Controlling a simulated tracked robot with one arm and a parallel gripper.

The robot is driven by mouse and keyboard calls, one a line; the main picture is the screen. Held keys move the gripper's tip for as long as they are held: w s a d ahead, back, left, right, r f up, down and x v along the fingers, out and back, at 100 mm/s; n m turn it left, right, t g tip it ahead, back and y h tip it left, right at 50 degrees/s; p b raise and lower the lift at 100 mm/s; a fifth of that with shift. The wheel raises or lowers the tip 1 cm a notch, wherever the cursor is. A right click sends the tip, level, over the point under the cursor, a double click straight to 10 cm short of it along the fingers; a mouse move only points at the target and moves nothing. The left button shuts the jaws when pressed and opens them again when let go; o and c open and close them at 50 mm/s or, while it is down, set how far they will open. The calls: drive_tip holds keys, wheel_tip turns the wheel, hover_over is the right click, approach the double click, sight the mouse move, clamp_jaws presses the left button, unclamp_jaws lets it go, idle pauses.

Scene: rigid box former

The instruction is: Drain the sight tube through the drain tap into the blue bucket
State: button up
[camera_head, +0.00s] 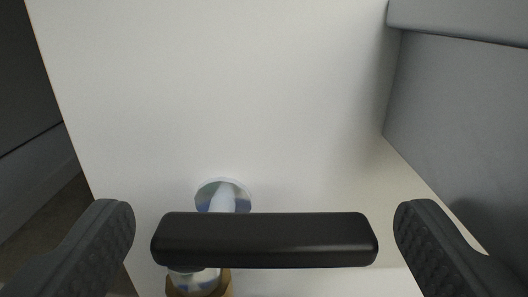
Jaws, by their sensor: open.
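The drain tap shows low in the view. Its black bar handle (264,240) lies level across the picture. Behind the handle, a shiny metal stem (222,198) comes out of a round flange on a white panel. A brass-coloured part (222,284) shows below the handle and is cut off by the bottom edge. My gripper (265,222) is open, with one dark finger beyond each end of the handle and a visible gap on both sides. I see neither the sight tube nor the blue bucket.
The white panel (220,90) fills the middle behind the tap. A grey box-like body (460,120) stands close on the right, near the right finger. Dark grey surfaces (30,160) and a darker floor lie at the left.

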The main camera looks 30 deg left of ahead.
drive_tip(key=shift+x, duration=1)
drive_tip(key=c, duration=1)
